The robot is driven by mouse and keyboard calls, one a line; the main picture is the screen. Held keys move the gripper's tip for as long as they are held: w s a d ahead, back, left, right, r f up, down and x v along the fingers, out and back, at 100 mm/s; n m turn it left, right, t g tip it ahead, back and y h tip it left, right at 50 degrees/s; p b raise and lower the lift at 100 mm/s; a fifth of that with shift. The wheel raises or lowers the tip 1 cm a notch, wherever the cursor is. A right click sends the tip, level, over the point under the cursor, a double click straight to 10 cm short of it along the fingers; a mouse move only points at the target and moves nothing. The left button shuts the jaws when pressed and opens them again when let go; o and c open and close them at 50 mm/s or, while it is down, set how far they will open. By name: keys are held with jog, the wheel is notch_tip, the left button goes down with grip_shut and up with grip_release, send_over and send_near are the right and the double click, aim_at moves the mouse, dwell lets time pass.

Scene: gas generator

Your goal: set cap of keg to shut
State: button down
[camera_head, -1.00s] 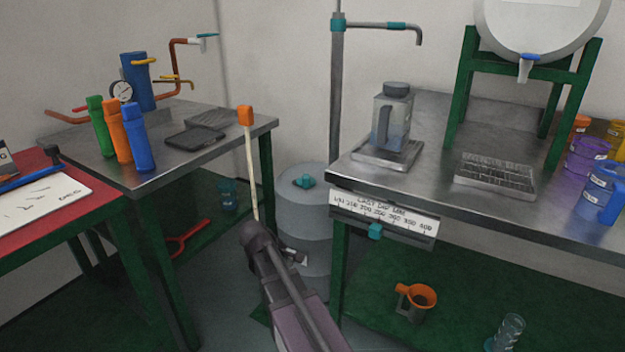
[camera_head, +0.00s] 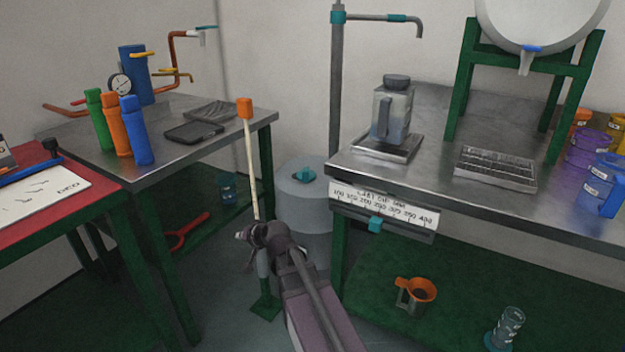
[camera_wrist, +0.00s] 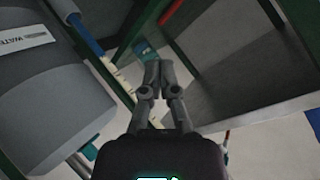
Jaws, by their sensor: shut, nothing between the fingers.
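I take the grey barrel on the floor between the two metal tables to be the keg (camera_head: 303,205). Its teal cap (camera_head: 305,175) sits on top, in plain sight; I cannot tell whether the cap is open or shut. My arm crosses in front of the keg's lower part. My gripper (camera_head: 245,236) is to the left of the keg and lower in the picture, apart from the cap. In the wrist view my gripper (camera_wrist: 157,70) has its fingers together and empty. A grey rounded body (camera_wrist: 50,115) labelled "WATER" fills the left there; I cannot tell whether it is the keg.
A pale rod with an orange top (camera_head: 245,108) stands right by my gripper. The left metal table (camera_head: 190,150) and right metal table (camera_head: 440,190) flank the keg. A grey post (camera_head: 337,90) rises behind it.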

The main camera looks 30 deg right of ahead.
jog(key=w+d+r+m+t+h+b, duration=0.2)
jog(key=w+d+r+m+t+h, duration=0.45)
jog(key=w+d+m, duration=0.4)
jog(key=s+d+m+h+b, duration=0.2)
jog(key=d+m+h, duration=0.4)
jog(key=d, duration=0.3)
jog(key=m+g+h, duration=0.5)
jog(key=m, duration=0.1)
send_near(313, 184)
jog(key=s+d+r, duration=0.2)
jog(key=d+r, duration=0.1)
jog(key=d, duration=0.1)
jog(key=shift+w+r+t+b, duration=0.15)
jog(key=shift+r+t+b, duration=0.1)
jog(key=shift+r+b, duration=0.05)
jog(key=x, duration=1)
jog(key=shift+w+a+f, duration=0.15)
jog(key=shift+w, duration=0.05)
jog(key=shift+w+a, duration=0.25)
jog(key=shift+a, duration=0.35)
jog(key=shift+w+a, duration=0.25)
jog(key=shift+a, duration=0.35)
jog(key=shift+w+a, duration=0.25)
jog(key=shift+a, duration=0.4)
jog(key=shift+d+m, duration=0.15)
jog(key=shift+m, duration=0.1)
